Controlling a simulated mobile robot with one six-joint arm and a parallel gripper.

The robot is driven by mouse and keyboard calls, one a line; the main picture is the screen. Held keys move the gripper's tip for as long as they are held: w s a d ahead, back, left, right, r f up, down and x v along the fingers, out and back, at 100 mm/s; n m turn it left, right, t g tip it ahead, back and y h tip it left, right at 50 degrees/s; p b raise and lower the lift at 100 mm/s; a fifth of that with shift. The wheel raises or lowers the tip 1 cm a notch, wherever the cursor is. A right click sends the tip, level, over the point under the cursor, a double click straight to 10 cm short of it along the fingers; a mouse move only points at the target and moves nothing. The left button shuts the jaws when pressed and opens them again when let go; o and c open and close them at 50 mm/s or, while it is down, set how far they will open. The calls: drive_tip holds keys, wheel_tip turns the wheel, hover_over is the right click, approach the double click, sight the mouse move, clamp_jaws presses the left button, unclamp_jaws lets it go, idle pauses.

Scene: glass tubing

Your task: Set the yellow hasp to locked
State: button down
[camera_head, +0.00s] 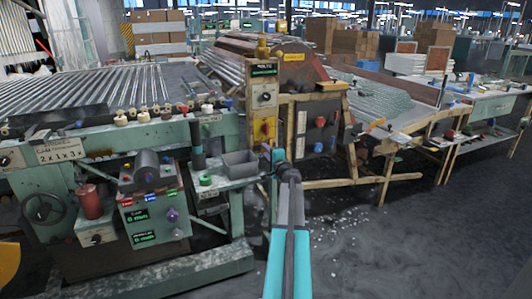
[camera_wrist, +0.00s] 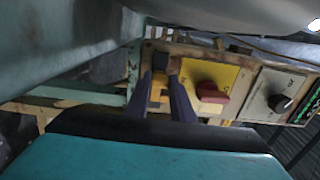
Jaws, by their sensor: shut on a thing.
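In the wrist view the two dark fingers of my gripper (camera_wrist: 162,92) are closed around a small yellow piece, the yellow hasp (camera_wrist: 157,89), on the edge of a control panel. Only a bit of the hasp shows between the fingers, so I cannot tell its setting. Beside it is a yellow plate with a red rotary handle (camera_wrist: 211,95). In the head view my gripper (camera_head: 271,157) is at the lower end of the upright control post, below its yellow plate (camera_head: 264,131). The hasp is hidden there by my gripper and arm.
A wooden frame with a dark switch box (camera_head: 319,132) is close on the right. Open floor (camera_head: 400,240) lies right.

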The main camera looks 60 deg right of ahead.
drive_tip(key=c, duration=1.5)
unclamp_jaws()
drive_tip(key=shift+s+d, duration=0.4)
drive_tip(key=shift+s, duration=0.05)
drive_tip(key=shift+w+a, duration=0.15)
drive_tip(key=shift+a, duration=0.05)
drive_tip(key=shift+a, duration=0.1)
drive_tip(key=shift+v, duration=6.85)
